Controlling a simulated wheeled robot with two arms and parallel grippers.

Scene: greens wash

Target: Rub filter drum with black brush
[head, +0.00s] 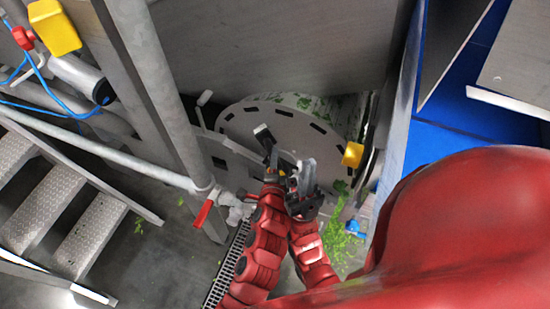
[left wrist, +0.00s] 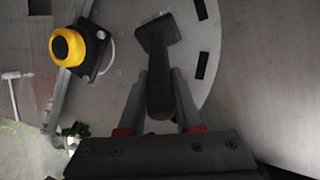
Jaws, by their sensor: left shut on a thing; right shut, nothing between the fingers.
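The filter drum (head: 245,124) is a grey disc with black slots around its rim, and green scraps cling to its side behind. Its face also fills the background of the left wrist view (left wrist: 185,75). My left gripper (head: 271,165) is shut on the handle of the black brush (head: 264,134), in front of the drum face. In the left wrist view the brush (left wrist: 158,85) points away between the fingers, head outward. I cannot tell whether the brush touches the drum. My right gripper (head: 304,178) is shut and empty, close beside the left one.
A yellow box (head: 353,155) sits right of the drum. A yellow button (left wrist: 68,47) shows in the left wrist view. Metal steps (head: 60,210), pipes and a post (head: 160,90) stand left. A blue panel (head: 440,130) is right. Green scraps (head: 340,245) litter the floor.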

